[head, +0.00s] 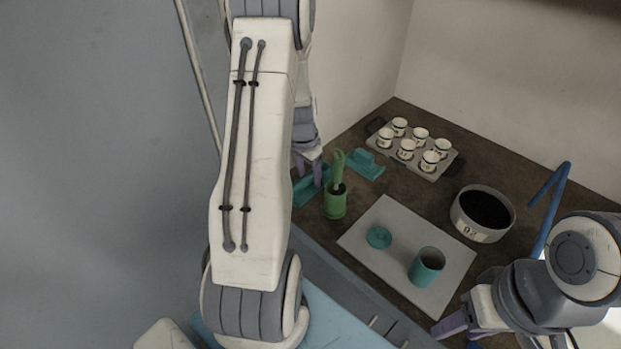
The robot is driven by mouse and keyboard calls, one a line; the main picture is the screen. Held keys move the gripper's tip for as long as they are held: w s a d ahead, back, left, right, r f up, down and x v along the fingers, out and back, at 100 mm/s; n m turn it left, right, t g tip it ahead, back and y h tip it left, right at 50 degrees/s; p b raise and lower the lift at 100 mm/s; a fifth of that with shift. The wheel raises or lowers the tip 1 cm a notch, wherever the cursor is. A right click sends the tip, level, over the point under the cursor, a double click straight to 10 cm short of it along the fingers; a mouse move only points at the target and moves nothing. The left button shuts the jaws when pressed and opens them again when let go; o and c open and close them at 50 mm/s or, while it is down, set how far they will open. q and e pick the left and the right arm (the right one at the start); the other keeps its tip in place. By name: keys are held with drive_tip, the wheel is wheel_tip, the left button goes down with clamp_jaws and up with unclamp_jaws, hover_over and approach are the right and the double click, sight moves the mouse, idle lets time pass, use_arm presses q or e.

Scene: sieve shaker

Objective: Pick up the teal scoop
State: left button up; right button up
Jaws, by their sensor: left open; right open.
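Two teal pieces lie on the dark worktop: one (366,164) is in full view at the back, blocky with a raised part. The other (303,193) is partly hidden behind my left gripper (311,178) and arm. I cannot tell for sure which is the scoop. My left gripper, with purple fingers, is open and points down at the second piece; whether it touches it is unclear. My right gripper (455,330), also purple-fingered, is open at the lower right near the worktop's front edge, apart from both pieces.
A green cup (335,205) holding a green-handled tool stands just right of my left gripper. A grey mat (381,211) bears a teal jar (426,267) and a teal lid (379,237). A grey sieve (482,231) and a tray (376,139) of several white cups stand behind.

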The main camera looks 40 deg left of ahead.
sight(309, 177)
use_arm(q)
drive_tip(key=shift+f, duration=0.25)
clamp_jaws()
drive_tip(key=shift+r, duration=0.15)
wheel_tip(309, 177, up, 10)
idle(0.3)
